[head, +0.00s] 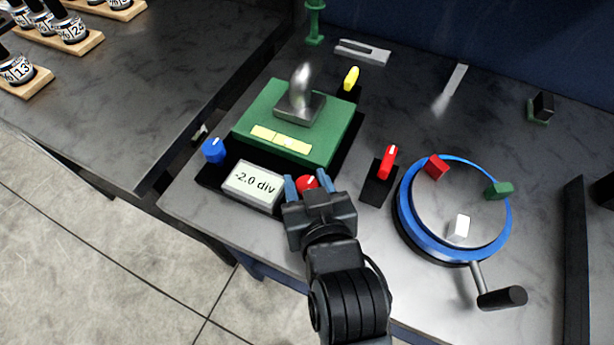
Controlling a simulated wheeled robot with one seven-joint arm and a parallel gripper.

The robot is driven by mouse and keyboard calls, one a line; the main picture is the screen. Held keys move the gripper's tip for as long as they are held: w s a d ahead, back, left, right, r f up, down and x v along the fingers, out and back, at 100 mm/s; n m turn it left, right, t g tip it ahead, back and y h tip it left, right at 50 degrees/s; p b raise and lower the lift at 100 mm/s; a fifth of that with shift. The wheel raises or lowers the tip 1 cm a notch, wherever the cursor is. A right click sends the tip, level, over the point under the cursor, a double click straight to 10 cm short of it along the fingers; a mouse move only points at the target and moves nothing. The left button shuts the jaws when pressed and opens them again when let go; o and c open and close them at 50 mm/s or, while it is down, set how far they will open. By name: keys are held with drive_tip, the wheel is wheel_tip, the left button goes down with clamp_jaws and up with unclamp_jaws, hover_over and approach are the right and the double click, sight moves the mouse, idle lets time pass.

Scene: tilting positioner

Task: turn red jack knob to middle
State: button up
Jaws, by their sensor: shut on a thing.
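The red jack knob (307,183) is a round red knob at the front right corner of the green tilting platform (335,140). My gripper (307,186) reaches in from the front with its blue fingertips on either side of this knob and is shut on it. The fingers and wrist hide part of the knob, and I cannot make out its pointer mark clearly. The display (254,186) on the platform's front edge, left of my gripper, reads -2.0 div.
A blue knob (213,150) and a yellow knob (351,78) stand at other corners of the platform. A red lever (388,161) on a black base stands close right of my gripper. Beyond it is a blue-rimmed turntable (403,215) with a crank.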

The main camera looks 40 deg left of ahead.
drive_tip(key=shift+n+g+y, duration=0.3)
drive_tip(key=shift+n+g, duration=0.3)
drive_tip(key=shift+n, duration=0.1)
drive_tip(key=o, duration=1)
drive_tip(key=shift+c, duration=0.2)
drive_tip(key=b+v, duration=0.1)
drive_tip(key=v, duration=0.6)
drive_tip(key=shift+s+d, duration=0.15)
drive_tip(key=shift+d, duration=0.2)
drive_tip(key=shift+r, duration=0.1)
